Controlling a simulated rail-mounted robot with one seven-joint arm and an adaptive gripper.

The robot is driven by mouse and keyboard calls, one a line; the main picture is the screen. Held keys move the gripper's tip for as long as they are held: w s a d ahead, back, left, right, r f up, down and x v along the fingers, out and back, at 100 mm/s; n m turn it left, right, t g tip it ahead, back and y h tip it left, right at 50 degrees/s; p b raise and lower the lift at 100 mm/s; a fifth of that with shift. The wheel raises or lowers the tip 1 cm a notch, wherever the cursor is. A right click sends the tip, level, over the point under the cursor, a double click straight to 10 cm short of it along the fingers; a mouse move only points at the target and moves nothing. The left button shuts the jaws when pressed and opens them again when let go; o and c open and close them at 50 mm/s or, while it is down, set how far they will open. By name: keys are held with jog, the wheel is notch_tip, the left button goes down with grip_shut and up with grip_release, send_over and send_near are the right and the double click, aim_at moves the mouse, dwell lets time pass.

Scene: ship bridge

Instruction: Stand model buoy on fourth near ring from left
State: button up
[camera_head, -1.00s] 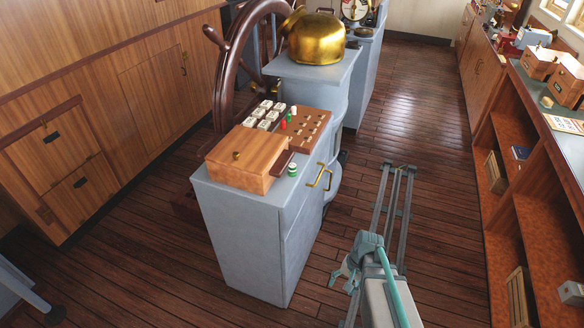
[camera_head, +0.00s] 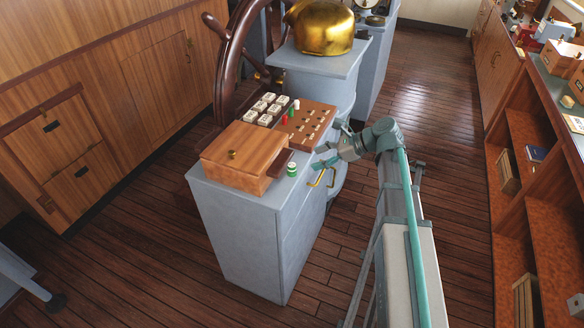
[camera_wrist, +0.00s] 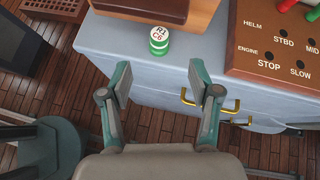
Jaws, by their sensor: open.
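A small green-and-white banded cylinder, probably the model buoy (camera_head: 292,170), stands upright on the grey cabinet top, beside the wooden box. In the wrist view the same buoy (camera_wrist: 159,39) shows a white top marked "R1 C6". My gripper (camera_head: 318,157) is open and empty, just right of the buoy at the cabinet's edge. In the wrist view my gripper (camera_wrist: 158,80) has its fingers apart, with the buoy beyond them, untouched. A sloped brown board (camera_head: 308,124) carries rows of small pegs or holes; I cannot make out a row of rings.
A brass handle (camera_head: 322,178) juts from the cabinet side. The ship's wheel (camera_head: 230,60) and brass binnacle (camera_head: 322,28) are behind.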

aim_at(294, 166)
jog(key=shift+m, duration=0.4)
jog(key=shift+p+x, duration=1.75)
jog(key=shift+x, duration=3.7)
jog(key=shift+s, duration=0.1)
jog(key=c, duration=1)
jog(key=shift+c, duration=0.2)
jog(key=shift+r+b, duration=0.2)
jog(key=shift+b, duration=0.4)
